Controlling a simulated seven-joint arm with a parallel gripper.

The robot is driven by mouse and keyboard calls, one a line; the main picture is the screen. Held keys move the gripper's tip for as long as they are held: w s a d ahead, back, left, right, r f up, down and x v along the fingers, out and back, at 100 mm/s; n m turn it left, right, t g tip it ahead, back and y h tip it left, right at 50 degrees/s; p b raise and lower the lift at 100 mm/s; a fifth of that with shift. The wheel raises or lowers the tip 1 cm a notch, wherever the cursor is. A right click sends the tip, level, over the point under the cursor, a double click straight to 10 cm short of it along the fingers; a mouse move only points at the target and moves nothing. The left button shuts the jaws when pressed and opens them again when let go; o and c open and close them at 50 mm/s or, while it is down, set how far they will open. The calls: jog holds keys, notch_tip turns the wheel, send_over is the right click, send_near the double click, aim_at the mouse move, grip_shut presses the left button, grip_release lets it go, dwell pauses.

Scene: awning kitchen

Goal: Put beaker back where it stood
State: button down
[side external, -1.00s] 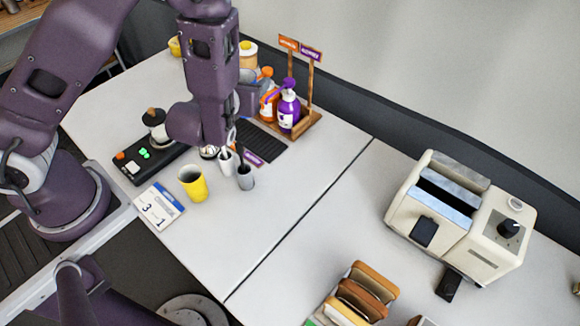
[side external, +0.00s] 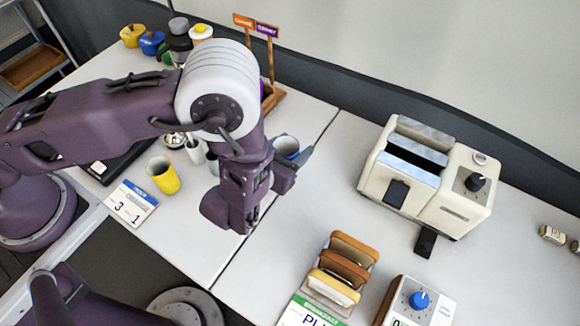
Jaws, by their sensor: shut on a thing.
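A grey-blue beaker (side external: 286,145) shows just beyond my gripper (side external: 297,158), near the seam between the two worktops. My gripper is shut on it; the arm partly hides the beaker and the grip. I cannot tell how far the beaker is above the worktop. A yellow cup (side external: 163,175) stands upright on the left worktop, apart from my gripper.
A number card (side external: 130,203) lies before the yellow cup. Small white and grey cups (side external: 195,150) stand beside my arm. A cream toaster (side external: 427,180) stands right, with bread slices in a rack (side external: 340,270) in front. The worktop between beaker and toaster is clear.

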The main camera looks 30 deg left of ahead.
notch_tip(320, 180, down, 5)
jog(key=shift+f, duration=0.1)
jog(key=shift+f, duration=0.1)
jog(key=c, duration=0.6)
grip_release()
